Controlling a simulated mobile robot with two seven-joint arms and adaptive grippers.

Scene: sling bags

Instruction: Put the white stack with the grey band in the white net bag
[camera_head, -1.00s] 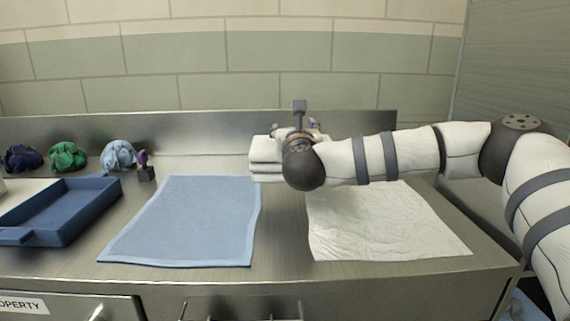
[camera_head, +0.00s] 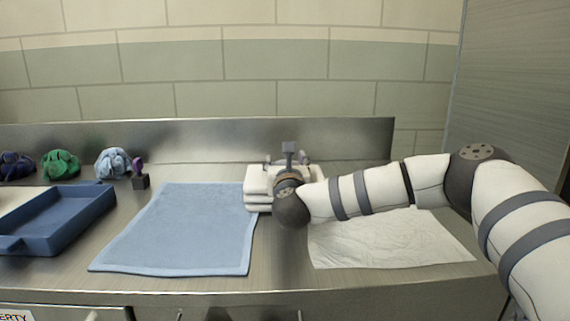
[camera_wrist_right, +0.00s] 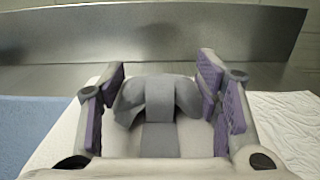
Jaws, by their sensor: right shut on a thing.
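The white stack with the grey band shows its layered left edge (camera_head: 257,187) in the head view, between the blue cloth and the white cloth. My right gripper (camera_head: 289,165) is over it and hides much of it. In the right wrist view, my right gripper (camera_wrist_right: 162,105) has its purple-padded fingers on either side of the raised grey band (camera_wrist_right: 160,100), shut on the stack. The white stack body spreads below the fingers. Whether the stack touches the counter is hard to tell. I see no white net bag. My left gripper is out of view.
A blue cloth (camera_head: 180,228) lies left of the stack and a crumpled white cloth (camera_head: 390,240) lies right. A blue tray (camera_head: 60,225) and dark blue, green (camera_head: 61,164) and light blue bundles stand at left. A metal backsplash (camera_head: 215,145) runs behind.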

